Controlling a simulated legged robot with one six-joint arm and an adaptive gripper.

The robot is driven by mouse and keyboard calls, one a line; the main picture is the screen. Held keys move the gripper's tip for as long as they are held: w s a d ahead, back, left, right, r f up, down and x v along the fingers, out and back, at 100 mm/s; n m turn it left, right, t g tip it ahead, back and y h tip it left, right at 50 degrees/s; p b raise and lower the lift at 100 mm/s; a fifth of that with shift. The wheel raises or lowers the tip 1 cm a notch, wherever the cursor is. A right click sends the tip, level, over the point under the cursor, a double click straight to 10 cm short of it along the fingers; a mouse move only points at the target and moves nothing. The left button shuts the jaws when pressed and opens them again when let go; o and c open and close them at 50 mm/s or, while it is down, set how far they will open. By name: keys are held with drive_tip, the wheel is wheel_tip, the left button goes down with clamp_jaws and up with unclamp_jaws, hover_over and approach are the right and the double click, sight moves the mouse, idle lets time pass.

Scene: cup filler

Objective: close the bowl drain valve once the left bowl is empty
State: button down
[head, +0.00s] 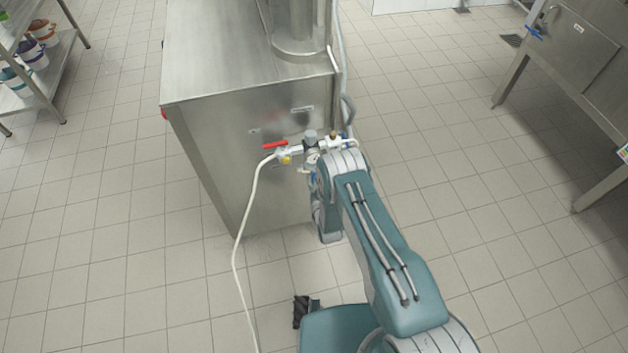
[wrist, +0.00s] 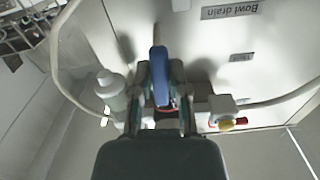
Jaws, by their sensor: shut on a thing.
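A blue valve handle (wrist: 159,66) stands between the two fingers of my gripper (wrist: 161,82) in the wrist view. The gripper is shut on it. The handle points up in the picture, and its base is hidden by the fingers. A plate reading "Bowl drain" (wrist: 230,10) is upside down on the panel at upper right, with a smaller label below it. In the head view my arm hides most of the gripper at the steel cabinet's front. The left bowl is not recognisable in either view, so its level cannot be seen.
A red lever (head: 275,145) and a grey-capped fitting (head: 310,137) sit beside my wrist on the steel cabinet (head: 215,150). A pale hose (head: 241,240) hangs to the floor. A shelf (head: 35,75) stands left, a steel table (head: 590,60) right. Tiled floor between is clear.

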drive_tip(key=m, duration=0.4)
drive_tip(key=shift+a+r, duration=0.15)
drive_tip(key=shift+a, duration=0.25)
drive_tip(key=shift+s+a+r+m, duration=0.15)
drive_tip(key=shift+r+m, duration=0.15)
drive_tip(key=shift+m, duration=1.85)
drive_tip(key=shift+a+r+m, duration=0.15)
drive_tip(key=shift+r+m, duration=0.15)
drive_tip(key=shift+m, duration=1.8)
drive_tip(key=shift+s+a+r+m, duration=0.15)
drive_tip(key=shift+r+m, duration=0.15)
drive_tip(key=shift+m, duration=1.85)
drive_tip(key=shift+w, duration=0.1)
drive_tip(key=c, duration=0.6)
unclamp_jaws()
drive_tip(key=shift+d, duration=0.1)
